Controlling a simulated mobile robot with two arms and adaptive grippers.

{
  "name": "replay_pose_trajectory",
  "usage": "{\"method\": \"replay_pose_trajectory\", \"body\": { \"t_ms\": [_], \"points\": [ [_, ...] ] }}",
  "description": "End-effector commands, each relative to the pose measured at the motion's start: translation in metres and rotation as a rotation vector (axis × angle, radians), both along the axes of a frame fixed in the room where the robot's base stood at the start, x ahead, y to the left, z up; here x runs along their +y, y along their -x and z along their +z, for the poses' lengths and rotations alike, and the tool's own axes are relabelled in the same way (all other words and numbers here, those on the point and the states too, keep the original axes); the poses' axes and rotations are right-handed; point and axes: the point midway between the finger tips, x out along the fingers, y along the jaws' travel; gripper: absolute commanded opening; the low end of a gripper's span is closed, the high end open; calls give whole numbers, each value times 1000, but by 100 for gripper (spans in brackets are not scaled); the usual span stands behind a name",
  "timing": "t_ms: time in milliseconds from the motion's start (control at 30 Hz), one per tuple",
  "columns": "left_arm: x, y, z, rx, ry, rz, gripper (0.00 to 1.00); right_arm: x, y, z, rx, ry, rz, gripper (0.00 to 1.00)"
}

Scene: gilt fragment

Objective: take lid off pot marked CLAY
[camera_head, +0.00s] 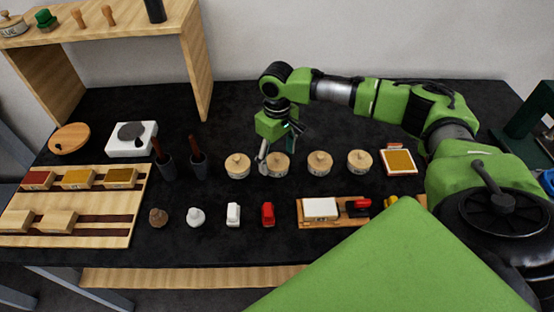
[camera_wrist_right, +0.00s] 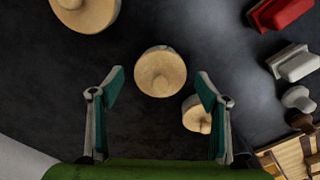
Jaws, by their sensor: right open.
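Several round pots with pale wooden knobbed lids stand in a row in the head view: the leftmost (camera_head: 237,165), the second (camera_head: 279,167), the third (camera_head: 319,163) and the rightmost (camera_head: 360,161). Their lettering is too small to read, so I cannot tell which is marked CLAY. My right gripper (camera_head: 268,152) is open, pointing down over the two left pots and partly hiding the second. In the right wrist view, a lid (camera_wrist_right: 160,72) shows just beyond and between the open fingertips (camera_wrist_right: 158,80), with nothing gripped. My left gripper is not in view.
In front stand a brown stamp (camera_head: 158,217), a white knob (camera_head: 195,217), a white block (camera_head: 233,214) and a red block (camera_head: 268,214). Two dark cups (camera_head: 198,169) with handles stand left of the pots. A wooden shelf (camera_head: 130,30) is behind left.

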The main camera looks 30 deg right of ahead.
Motion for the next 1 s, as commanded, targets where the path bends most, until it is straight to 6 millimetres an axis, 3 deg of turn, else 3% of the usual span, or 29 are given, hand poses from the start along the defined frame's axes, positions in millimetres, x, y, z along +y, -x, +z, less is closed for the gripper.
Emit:
{"method": "replay_pose_trajectory", "body": {
  "t_ms": [200, 333, 767, 1000],
  "points": [
    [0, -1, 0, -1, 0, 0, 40, 0, 0, -1, -1, 0, 0, 66],
    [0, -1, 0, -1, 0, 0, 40, 0, 0, -1, -1, 0, 0, 34],
    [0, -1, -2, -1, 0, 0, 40, 0, -1, 2, -2, 0, 0, 34],
    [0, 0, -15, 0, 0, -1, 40, 0, -2, 27, -6, -1, 1, 34]
  ]
}}
